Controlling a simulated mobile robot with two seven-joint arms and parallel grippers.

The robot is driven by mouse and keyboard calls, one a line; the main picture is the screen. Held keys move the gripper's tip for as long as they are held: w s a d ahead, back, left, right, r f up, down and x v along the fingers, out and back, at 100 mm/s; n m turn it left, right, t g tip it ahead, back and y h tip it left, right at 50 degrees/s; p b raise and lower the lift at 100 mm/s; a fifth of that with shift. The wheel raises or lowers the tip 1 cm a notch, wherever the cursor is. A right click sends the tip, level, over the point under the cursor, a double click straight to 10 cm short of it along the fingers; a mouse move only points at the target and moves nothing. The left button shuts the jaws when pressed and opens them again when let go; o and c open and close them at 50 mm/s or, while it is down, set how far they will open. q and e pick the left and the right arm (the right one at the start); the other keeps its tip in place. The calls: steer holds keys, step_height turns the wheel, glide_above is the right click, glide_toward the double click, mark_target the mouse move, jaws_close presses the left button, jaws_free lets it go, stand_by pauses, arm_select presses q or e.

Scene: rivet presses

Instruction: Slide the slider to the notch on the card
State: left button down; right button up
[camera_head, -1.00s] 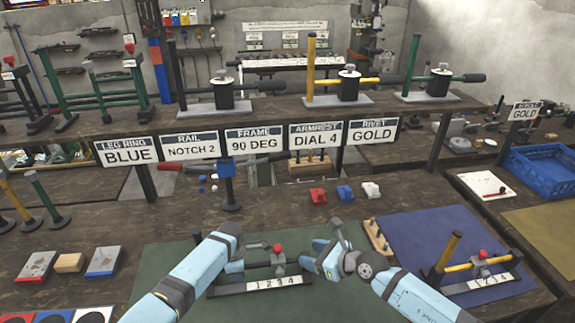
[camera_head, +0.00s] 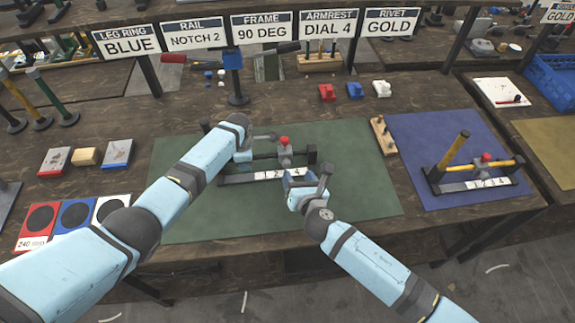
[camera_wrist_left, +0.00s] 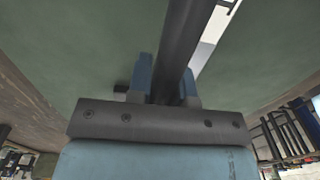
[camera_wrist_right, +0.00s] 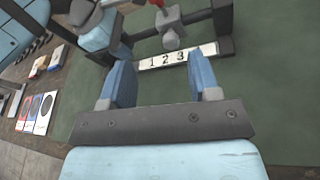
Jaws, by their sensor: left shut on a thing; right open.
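The rail (camera_head: 263,156) is a dark bar fixture on the green mat. Its grey slider (camera_head: 285,158) has a red knob and also shows in the right wrist view (camera_wrist_right: 172,24). The slider stands behind the white number strip (camera_head: 240,178), around 2 and 3; the exact notch is unclear. The card (camera_head: 192,37) reads "RAIL NOTCH 2". My left gripper (camera_head: 256,140) is shut on the dark bar left of the slider; the bar runs between its fingers in the left wrist view (camera_wrist_left: 168,70).
A second rail fixture (camera_head: 476,172) stands on the blue mat at right. A small wooden peg block (camera_head: 383,135) lies between the mats. Red, blue and white blocks (camera_head: 354,90) sit behind. Colored pads (camera_head: 75,214) lie at front left. The green mat (camera_head: 180,150) has free room.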

mark_target(287, 166)
steer(key=shift+m+g+h, duration=0.3)
steer(key=shift+g+h, duration=0.3)
steer(key=x, duration=0.3)
steer(key=f+x, duration=0.1)
steer(key=x, duration=0.3)
steer(key=s+f+x, duration=0.1)
steer(key=x, duration=0.3)
steer(key=shift+w+a+f, duration=0.1)
steer(key=shift+a+f, duration=0.2)
steer(key=shift+a, duration=0.05)
steer(key=shift+c, duration=0.4)
